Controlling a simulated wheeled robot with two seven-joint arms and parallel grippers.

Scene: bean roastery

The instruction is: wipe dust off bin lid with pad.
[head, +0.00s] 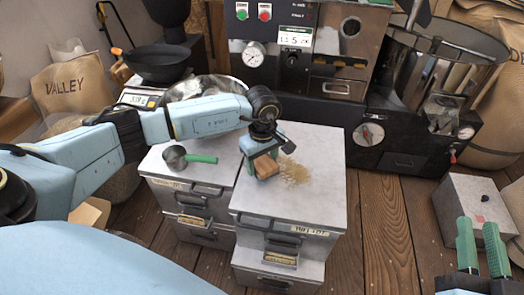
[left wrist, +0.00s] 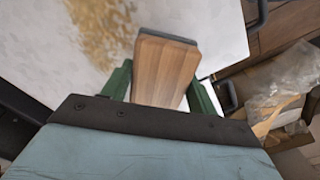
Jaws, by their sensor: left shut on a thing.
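The grey bin lid (head: 318,205) is the top of the right-hand bin in the middle of the head view. Tan dust (head: 293,171) lies in a loose patch on it. The dust also shows at the upper left of the left wrist view (left wrist: 105,32). My left gripper (head: 264,160) is shut on a wooden-backed pad (head: 266,168), just left of the dust. In the left wrist view the pad (left wrist: 165,72) sits between the green fingers, with a dark edge. I cannot tell if it touches the lid. My right gripper (head: 478,228) is open and empty at lower right.
A small pan with a green handle (head: 202,159) lies on the neighbouring bin's top. The black roasting machine (head: 385,140) stands behind the bins. A dark bowl (head: 157,63) on a scale is at back left. A grey box (head: 474,203) stands at right. Wooden floor (head: 380,240) is clear between.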

